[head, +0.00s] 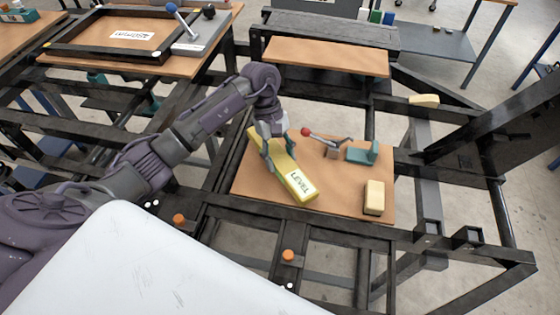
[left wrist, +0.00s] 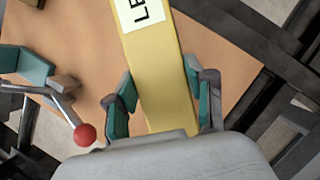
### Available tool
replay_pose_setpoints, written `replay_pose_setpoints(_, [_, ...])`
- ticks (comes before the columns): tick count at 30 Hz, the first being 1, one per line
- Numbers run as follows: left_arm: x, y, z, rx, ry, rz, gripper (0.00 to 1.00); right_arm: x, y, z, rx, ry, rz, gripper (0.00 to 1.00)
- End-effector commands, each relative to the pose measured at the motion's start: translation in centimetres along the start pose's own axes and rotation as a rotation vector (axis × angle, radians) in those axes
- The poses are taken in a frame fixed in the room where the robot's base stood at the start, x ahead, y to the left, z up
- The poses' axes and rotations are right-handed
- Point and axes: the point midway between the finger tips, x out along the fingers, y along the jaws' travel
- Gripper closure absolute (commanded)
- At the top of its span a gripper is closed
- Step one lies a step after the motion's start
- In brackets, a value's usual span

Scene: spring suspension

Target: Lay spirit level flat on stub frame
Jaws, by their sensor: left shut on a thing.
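The yellow spirit level (head: 297,183), with a white LEVEL label, lies slantwise over a brown board in the head view. My left gripper (head: 277,150) is shut on it near its far end. In the left wrist view the level (left wrist: 160,75) runs between the two teal finger pads (left wrist: 163,95). I cannot tell whether the level touches the board or hangs just above it. A dark metal frame (head: 375,234) of bars surrounds the board; I take it for the stub frame. My right gripper does not show.
On the brown board (head: 247,182) stand a teal clamp with a red-knobbed lever (head: 323,136) and a yellow block (head: 374,197). The red knob (left wrist: 85,134) is close beside the gripper. Another yellow block (head: 424,100) lies on a bar. Orange-capped pegs (head: 288,256) stand on the front bars.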

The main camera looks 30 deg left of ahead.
Motion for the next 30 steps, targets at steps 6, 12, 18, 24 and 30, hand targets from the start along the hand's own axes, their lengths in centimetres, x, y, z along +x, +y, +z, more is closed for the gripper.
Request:
replay_pose_setpoints(6, [2.1, -0.1, -0.5, -0.002, -0.004, 0.000, 0.95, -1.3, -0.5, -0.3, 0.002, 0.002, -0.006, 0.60])
replay_pose_setpoints(12, [3.8, 0.0, -1.4, 0.001, 0.000, 0.003, 0.95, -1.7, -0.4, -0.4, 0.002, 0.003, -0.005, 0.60])
replay_pose_setpoints(18, [3.9, -0.1, -1.5, 0.001, 0.002, 0.003, 0.95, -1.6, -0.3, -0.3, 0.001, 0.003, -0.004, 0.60])
replay_pose_setpoints(24, [4.1, -0.1, -1.6, 0.001, 0.002, 0.001, 0.36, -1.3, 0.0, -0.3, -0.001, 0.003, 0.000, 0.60])
replay_pose_setpoints(30, [4.1, -0.1, -1.6, 0.001, 0.002, 0.001, 0.21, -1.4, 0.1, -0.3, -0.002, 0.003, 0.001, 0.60])
